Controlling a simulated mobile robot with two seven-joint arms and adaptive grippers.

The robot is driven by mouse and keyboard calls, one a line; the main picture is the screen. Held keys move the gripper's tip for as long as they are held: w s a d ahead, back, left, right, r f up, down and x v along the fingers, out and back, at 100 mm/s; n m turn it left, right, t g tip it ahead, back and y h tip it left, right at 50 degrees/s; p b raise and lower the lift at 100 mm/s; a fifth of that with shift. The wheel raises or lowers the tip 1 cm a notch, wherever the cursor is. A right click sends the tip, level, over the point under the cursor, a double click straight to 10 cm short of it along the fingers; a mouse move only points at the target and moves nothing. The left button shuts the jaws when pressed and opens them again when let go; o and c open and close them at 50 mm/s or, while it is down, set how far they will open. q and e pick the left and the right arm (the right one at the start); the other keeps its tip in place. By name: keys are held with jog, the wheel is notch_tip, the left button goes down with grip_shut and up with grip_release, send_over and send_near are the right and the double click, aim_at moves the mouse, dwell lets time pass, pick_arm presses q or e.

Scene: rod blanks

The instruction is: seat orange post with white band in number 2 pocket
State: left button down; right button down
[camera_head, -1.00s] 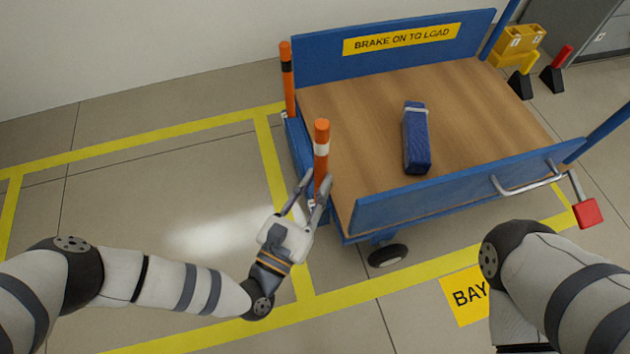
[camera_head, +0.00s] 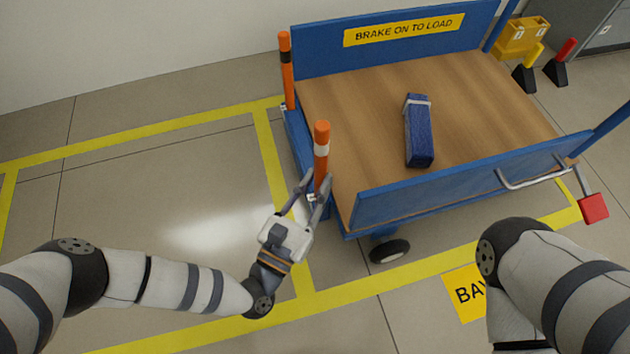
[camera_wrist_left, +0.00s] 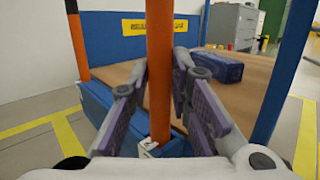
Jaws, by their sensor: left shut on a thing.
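The orange post with the white band (camera_head: 321,163) stands upright at the near left corner of the blue cart. My left gripper (camera_head: 318,185) is shut on its lower part; in the left wrist view the fingers flank the orange shaft (camera_wrist_left: 159,60). The post's foot meets the blue edge rail (camera_wrist_left: 176,146) beside a small white tag (camera_wrist_left: 148,148). The tag's number is unreadable, and how deep the foot sits cannot be told. A second orange post with a black band (camera_head: 287,72) stands at the rail's far end. My right gripper is out of frame.
A blue block with a pale strap (camera_head: 419,135) lies on the wooden cart deck (camera_head: 480,100). Blue panels (camera_head: 460,185) edge the deck at front and back. Yellow floor lines (camera_head: 270,160) run left of the cart, where the floor is clear.

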pick_arm(q)
jog(key=shift+f+b, duration=0.45)
jog(key=shift+f, duration=0.5)
jog(key=c, duration=1.4)
grip_release()
jog(key=shift+f, duration=0.1)
jog(key=v, duration=1.2)
